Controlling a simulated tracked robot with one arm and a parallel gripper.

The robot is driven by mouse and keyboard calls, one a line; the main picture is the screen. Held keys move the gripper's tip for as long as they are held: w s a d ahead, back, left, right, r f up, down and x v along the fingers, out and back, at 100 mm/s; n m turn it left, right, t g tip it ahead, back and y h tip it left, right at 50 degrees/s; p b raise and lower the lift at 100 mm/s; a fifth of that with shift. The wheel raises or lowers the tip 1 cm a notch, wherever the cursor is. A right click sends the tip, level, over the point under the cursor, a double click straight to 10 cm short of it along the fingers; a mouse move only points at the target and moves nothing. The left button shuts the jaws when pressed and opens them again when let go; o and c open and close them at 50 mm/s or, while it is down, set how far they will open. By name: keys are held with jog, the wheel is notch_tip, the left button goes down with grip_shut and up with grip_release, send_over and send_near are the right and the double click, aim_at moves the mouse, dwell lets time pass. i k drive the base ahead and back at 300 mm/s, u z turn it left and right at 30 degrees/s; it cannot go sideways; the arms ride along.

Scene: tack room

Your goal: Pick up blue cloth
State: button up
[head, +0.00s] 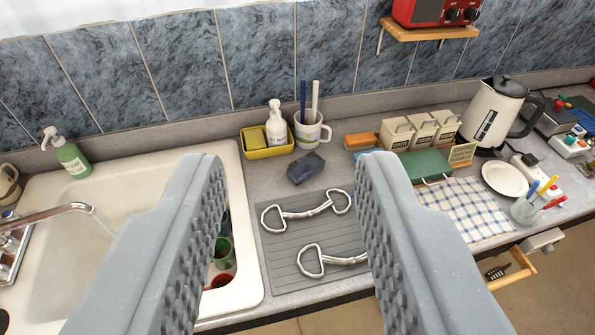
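A small dark blue folded cloth (306,168) lies on the grey counter, just behind the ridged drain mat and in front of the white mug. My gripper (291,168) is open and empty. Its two grey textured fingers are wide apart, and the cloth appears between their tips, beyond them. A blue-and-white checked cloth (466,210) lies flat on the counter to the right of the right finger.
Two metal bits (306,212) lie on the drain mat (285,262). A yellow tray (268,151) and a mug (310,134) with two sticks stand behind the cloth. The sink (125,205) is left. A kettle (495,115) and an open drawer (512,272) are right.

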aim_at(310, 165)
jog(key=u, duration=0.15)
jog(key=i, duration=1.25)
jog(key=z, duration=0.3)
